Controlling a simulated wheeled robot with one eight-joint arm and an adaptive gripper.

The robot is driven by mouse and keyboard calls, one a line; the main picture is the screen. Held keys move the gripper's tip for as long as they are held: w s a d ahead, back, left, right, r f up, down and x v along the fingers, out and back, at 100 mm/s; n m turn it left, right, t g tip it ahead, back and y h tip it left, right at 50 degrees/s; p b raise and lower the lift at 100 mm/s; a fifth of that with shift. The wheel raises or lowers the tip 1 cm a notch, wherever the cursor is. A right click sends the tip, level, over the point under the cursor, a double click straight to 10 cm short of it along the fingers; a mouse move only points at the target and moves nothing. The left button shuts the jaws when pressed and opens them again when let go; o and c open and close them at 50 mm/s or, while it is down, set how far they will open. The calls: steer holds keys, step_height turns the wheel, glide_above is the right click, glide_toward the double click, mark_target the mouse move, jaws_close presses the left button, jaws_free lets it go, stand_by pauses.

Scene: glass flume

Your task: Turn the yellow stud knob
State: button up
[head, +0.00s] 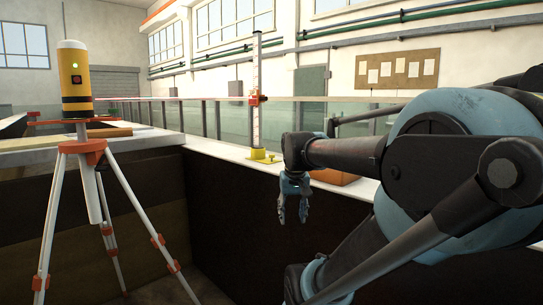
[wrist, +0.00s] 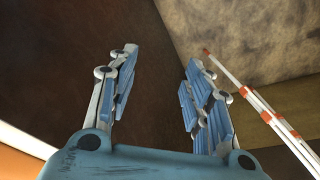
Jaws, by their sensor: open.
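A yellow knob-like piece (head: 258,154) sits at the foot of an upright white gauge staff (head: 257,125) on the pale flume ledge. A flat yellow base lies under it; at this size I cannot tell the stud's exact shape. My gripper (head: 293,216) hangs fingers down, to the right of and lower than the yellow piece, in front of the dark flume wall. It is open and empty, apart from the knob. In the wrist view my gripper's spread blue fingers (wrist: 160,60) have only dark wall between them; the knob is not seen there.
A yellow survey instrument (head: 75,75) stands on a red-and-white tripod (head: 52,215) at left; a tripod leg shows in the wrist view (wrist: 270,115). An orange-brown box (head: 335,176) sits on the ledge behind my wrist. Glass panels (head: 235,120) run behind the ledge.

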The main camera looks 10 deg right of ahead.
steer(key=w+r+m, duration=0.1)
steer(key=w+r, duration=1.6)
steer(key=w, duration=0.2)
steer(key=m+t, duration=0.1)
glide_toward(272, 155)
steer(key=shift+h, duration=0.4)
steer(key=x, duration=0.8)
steer(key=shift+w+a+f, duration=0.15)
steer(key=shift+w+a, duration=0.2)
steer(key=shift+w, duration=0.1)
steer(key=c, duration=1.1)
